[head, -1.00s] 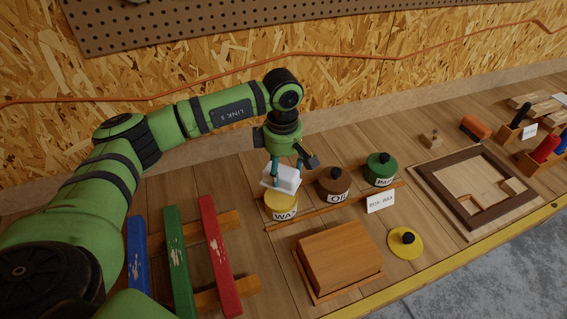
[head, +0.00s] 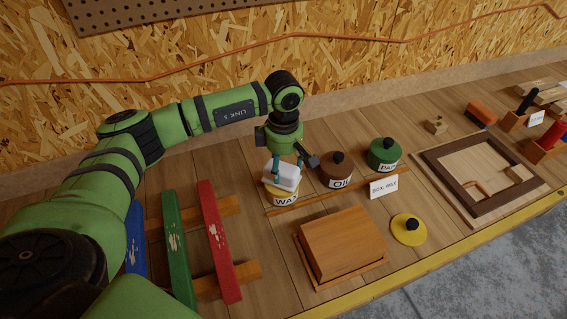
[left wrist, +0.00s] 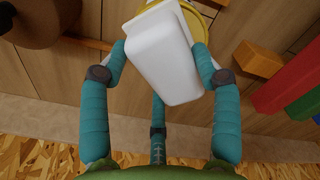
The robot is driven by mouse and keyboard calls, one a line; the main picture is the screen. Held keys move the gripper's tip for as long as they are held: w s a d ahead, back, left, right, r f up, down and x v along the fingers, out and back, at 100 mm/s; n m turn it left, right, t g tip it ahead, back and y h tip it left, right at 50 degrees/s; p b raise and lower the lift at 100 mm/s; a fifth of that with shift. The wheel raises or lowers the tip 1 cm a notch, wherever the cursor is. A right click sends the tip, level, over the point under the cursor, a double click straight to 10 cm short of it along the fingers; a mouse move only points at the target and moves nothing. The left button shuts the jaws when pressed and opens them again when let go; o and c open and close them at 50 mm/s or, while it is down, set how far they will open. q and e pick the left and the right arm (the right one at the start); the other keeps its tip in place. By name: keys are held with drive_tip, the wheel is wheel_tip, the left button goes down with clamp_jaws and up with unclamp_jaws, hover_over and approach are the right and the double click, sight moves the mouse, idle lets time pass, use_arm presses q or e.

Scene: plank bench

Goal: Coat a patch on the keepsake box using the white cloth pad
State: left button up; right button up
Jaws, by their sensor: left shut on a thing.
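My left gripper (head: 286,166) is shut on the white cloth pad (head: 282,178), a white block that also shows in the left wrist view (left wrist: 165,55) between the teal fingers. The pad is over the yellow wax tin (head: 285,199), and it hides most of the tin's top. I cannot tell whether it touches the wax. The tin's yellow rim shows behind the pad in the left wrist view (left wrist: 209,18). The keepsake box (head: 345,240), plain orange-brown wood, sits on the bench in front of the tins. My right gripper is not in view.
The oil tin (head: 336,173) and green paint tin (head: 384,155) stand right of the wax tin, lidded, behind a wooden strip with a "BOX: WAX" card (head: 383,187). A yellow lid (head: 408,230) lies right of the box. Painted slats (head: 218,240) are at left, a frame (head: 480,185) at right.

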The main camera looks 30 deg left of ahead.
sight(284, 164)
use_arm(q)
drive_tip(key=shift+f+b, duration=0.4)
drive_tip(key=shift+b, duration=0.05)
idle(0.9)
drive_tip(key=shift+f+b, duration=0.15)
drive_tip(key=shift+b, duration=0.15)
idle(1.2)
drive_tip(key=shift+r+p, duration=0.5)
drive_tip(key=shift+r, duration=0.4)
drive_tip(key=shift+r+p, duration=1.3)
drive_tip(key=shift+r, duration=1.4)
